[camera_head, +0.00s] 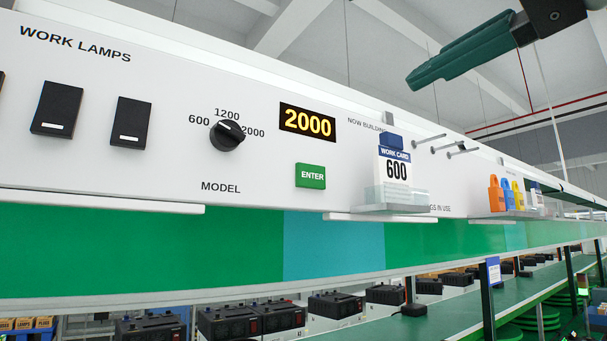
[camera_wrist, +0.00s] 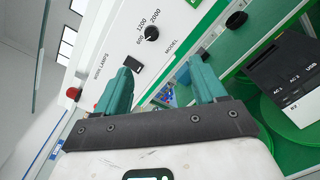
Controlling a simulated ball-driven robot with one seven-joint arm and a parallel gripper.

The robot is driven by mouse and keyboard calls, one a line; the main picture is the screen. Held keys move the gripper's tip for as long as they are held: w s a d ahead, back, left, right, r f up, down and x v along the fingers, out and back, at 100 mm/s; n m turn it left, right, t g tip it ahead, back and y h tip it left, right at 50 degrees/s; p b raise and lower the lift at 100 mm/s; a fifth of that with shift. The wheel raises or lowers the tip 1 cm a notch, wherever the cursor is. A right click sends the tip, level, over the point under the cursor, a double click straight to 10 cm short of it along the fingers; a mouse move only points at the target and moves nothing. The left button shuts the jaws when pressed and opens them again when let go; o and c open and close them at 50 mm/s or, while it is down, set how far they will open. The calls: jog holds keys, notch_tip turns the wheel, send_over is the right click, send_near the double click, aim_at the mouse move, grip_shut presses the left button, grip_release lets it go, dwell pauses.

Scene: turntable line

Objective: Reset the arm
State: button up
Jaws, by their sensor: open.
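My gripper (camera_head: 416,80) is in the upper right of the head view, raised in front of the white panel and seen from the side. In the wrist view its two green fingers (camera_wrist: 161,72) stand apart with nothing between them, so it is open and empty. The panel (camera_head: 120,140) lies beyond the fingers. Its black model knob (camera_head: 227,135) has marks 600, 1200 and 2000. The knob also shows in the wrist view (camera_wrist: 152,33), ahead of the fingers. I see no contact between gripper and panel.
A yellow display (camera_head: 307,122) reads 2000 above a green ENTER button (camera_head: 310,176). A card reading 600 (camera_head: 397,172) stands in a clear holder. Black boxes (camera_head: 252,322) line the green surface below. Space above the panel looks clear.

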jog(key=w+d+f+m+h, duration=0.1)
jog(key=w+d+f+m, duration=1.15)
jog(key=w+f, duration=0.3)
jog(key=w+d+f+m+g+h, duration=0.15)
jog(key=f+m, duration=0.45)
jog(key=f, duration=0.9)
jog(key=w+d+f+m+g+h, duration=0.1)
jog(key=w+d+f+m+h, duration=0.3)
jog(key=f, duration=1)
jog(key=s+f+m+g+b, duration=0.1)
jog(key=s+f+m+g, duration=0.4)
jog(key=f, duration=0.8)
jog(key=s+f+m+g, duration=0.1)
jog(key=s+f+m, duration=0.2)
jog(key=s+f, duration=0.75)
jog(key=s+d+f+m+g+h, duration=0.2)
jog(key=s+f+m+g+h, duration=0.1)
jog(key=s+f, duration=1.4)
jog(key=s+m+g, duration=0.1)
jog(key=s+g, duration=0.1)
jog(key=shift+s+f+g, duration=0.15)
jog(key=shift+f+g, duration=0.2)
jog(key=shift+f, duration=0.05)
